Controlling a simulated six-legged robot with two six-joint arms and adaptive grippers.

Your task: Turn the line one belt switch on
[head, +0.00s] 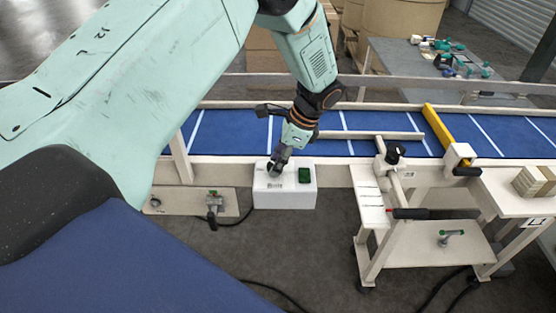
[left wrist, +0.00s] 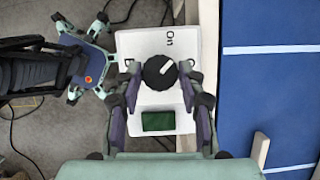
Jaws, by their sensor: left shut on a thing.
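The white switch box (head: 285,198) stands at the near side of the blue belt, and it also shows in the left wrist view (left wrist: 155,100). It carries a round black knob (left wrist: 158,72) with a white pointer mark angled up and right. The word "On" is printed near the box's top edge in that view. A dark green panel (left wrist: 158,121) lies below the knob. My left gripper (head: 275,168) is shut on the knob, with a finger on each side. The fingers partly hide other markings beside the knob. In the head view the gripper covers the knob. My right gripper is not in view.
The blue conveyor belt (head: 240,130) with white stripes runs behind the box. A yellow bar (head: 437,127) crosses it. A white cart (head: 430,258) stands to the right, and a clamp-like tool (head: 213,205) sits left of the box. Black cables lie on the floor.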

